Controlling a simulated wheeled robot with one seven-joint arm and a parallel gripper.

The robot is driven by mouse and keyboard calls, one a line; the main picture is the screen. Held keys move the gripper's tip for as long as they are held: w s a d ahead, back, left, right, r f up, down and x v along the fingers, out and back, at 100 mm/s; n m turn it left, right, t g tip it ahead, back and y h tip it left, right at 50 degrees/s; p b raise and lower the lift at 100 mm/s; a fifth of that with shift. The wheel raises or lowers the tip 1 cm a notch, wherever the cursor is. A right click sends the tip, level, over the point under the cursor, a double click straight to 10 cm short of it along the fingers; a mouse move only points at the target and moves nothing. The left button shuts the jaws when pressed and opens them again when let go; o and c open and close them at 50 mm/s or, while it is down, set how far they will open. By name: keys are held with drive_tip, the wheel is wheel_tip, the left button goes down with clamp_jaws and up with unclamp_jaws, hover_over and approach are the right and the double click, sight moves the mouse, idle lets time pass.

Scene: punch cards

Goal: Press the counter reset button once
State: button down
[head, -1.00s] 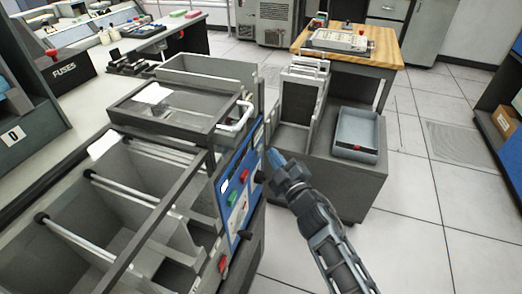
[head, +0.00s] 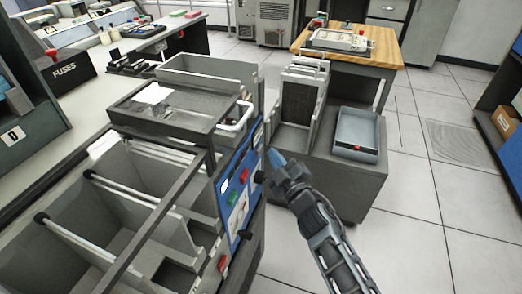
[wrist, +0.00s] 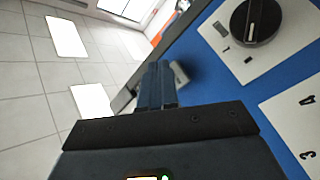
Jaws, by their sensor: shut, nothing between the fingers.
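The blue control panel (head: 226,215) is on the side of the grey card machine (head: 125,215). It carries a green button (head: 232,199), a red button (head: 243,175) and a black knob (head: 260,177). My gripper (head: 273,156) is shut and empty, with its tip close to the panel's far upper end. In the wrist view my fingers (wrist: 158,88) are together beside a small light grey piece (wrist: 180,73) at the blue panel's edge. I cannot tell whether they touch it, or whether it is the counter reset button. A black dial (wrist: 255,22) is to the right of my fingers.
A grey cabinet with a blue-grey tray (head: 357,151) stands just beyond my arm. A wooden table (head: 383,45) is behind it. The card machine's open bins and rails (head: 135,193) lie to the left. Tiled floor (head: 440,215) is clear at the right.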

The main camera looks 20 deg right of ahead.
drive_tip(key=shift+w+a, duration=0.1)
drive_tip(key=shift+w+a, duration=0.2)
drive_tip(key=shift+a, duration=0.05)
drive_tip(key=shift+w+a+b, duration=0.25)
drive_tip(key=shift+a+b, duration=0.15)
drive_tip(key=shift+b, duration=0.2)
idle(0.9)
drive_tip(key=shift+d+r, duration=0.1)
drive_tip(key=shift+s+d+p, duration=0.55)
drive_tip(key=shift+d+p, duration=0.05)
drive_tip(key=shift+p, duration=0.15)
